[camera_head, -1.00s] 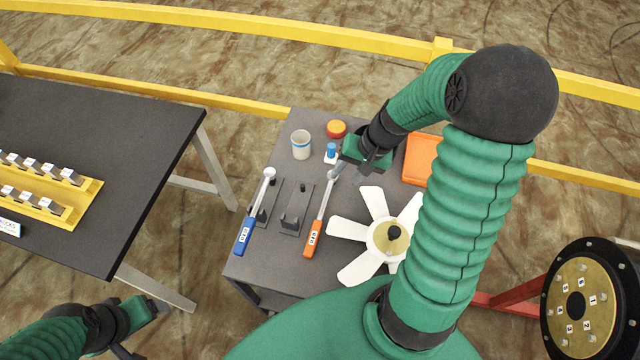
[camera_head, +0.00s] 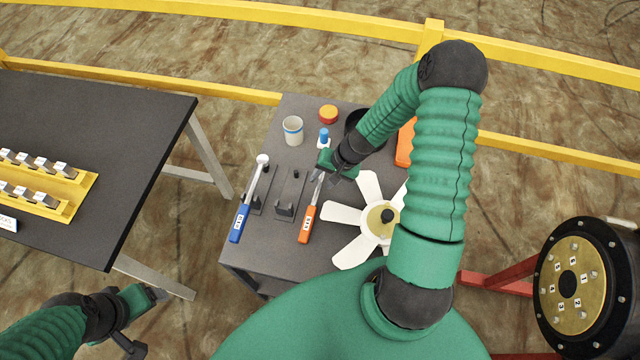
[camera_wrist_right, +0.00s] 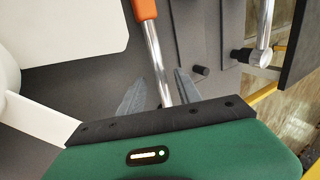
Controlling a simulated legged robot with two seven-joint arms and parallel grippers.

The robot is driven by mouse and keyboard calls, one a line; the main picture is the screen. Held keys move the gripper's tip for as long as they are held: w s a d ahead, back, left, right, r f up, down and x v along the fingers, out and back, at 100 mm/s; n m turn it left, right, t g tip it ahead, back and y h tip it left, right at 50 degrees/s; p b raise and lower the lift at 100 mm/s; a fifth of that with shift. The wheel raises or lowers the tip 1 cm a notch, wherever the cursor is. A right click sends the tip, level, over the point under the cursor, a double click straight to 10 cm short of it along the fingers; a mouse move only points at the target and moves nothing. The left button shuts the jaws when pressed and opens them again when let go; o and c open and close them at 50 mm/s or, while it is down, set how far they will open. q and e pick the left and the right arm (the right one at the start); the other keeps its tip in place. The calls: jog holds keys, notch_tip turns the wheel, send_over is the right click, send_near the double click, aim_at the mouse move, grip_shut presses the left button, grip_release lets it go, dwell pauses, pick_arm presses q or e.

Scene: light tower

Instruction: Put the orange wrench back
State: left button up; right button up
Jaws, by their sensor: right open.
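The orange wrench (camera_head: 307,224) lies on the grey table with its orange handle toward me and its metal shaft pointing away. My right gripper (camera_head: 320,173) is over the far part of the shaft and hides the wrench head in the head view. In the right wrist view, the open fingers of the right gripper (camera_wrist_right: 158,92) stand on either side of the shaft (camera_wrist_right: 157,60). A dark holder (camera_head: 286,207) with an upright bracket and a peg is left of the orange wrench, apart from it. My left gripper (camera_head: 145,297) is at lower left, away from the table; its jaws are unclear.
A blue wrench (camera_head: 238,223) is left of the holder. A white fan (camera_head: 343,213) sits close on the right. A cup (camera_head: 292,130), a red-orange round item (camera_head: 328,114) and a blue-topped item (camera_head: 324,137) stand behind. An orange bin (camera_head: 405,145) is farther right.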

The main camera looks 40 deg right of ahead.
jog(key=shift+w+a+f, duration=0.1)
jog(key=shift+w+f, duration=0.1)
jog(key=shift+f, duration=0.15)
jog(key=shift+s+a+r, duration=0.1)
jog(key=shift+r, duration=0.05)
jog(key=c, duration=0.5)
grip_shut()
dwell(0.5)
